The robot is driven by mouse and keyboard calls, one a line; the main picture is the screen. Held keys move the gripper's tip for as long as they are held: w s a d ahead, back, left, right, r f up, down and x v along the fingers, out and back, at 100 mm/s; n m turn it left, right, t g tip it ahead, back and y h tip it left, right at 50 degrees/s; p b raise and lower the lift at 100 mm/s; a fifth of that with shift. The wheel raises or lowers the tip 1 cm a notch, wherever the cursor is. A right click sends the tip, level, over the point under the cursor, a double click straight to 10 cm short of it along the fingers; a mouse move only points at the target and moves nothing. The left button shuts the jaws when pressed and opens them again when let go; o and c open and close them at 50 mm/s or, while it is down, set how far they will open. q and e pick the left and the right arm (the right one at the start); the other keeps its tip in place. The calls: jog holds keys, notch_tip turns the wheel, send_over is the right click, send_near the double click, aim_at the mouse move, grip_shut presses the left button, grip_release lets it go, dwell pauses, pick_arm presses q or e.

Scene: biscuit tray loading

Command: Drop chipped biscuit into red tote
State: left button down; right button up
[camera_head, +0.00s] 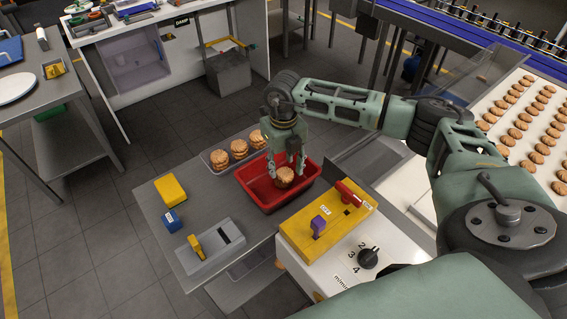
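The red tote (262,205) stands on the grey side table. My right gripper (286,172) points down over the tote, with its fingers on either side of a round brown biscuit (285,181). The biscuit shows at the fingertips, inside the outline of the tote; its exact height above the tote floor is hard to tell. A chip in its edge cannot be made out at this size. My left gripper is not in view.
A clear tray (212,168) with stacked biscuits sits behind the tote. A yellow control box (300,237) with a red handle stands close in front. A yellow block (170,188) and blue block (172,221) lie left. A biscuit-covered conveyor (497,162) is at right.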

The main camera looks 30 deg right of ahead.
aim_at(284, 173)
jog(key=o, duration=0.3)
jog(key=shift+r, duration=0.15)
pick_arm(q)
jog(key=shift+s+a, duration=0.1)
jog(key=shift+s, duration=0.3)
pick_arm(e)
notch_tip(284, 173, up, 12)
jog(key=shift+f, duration=0.2)
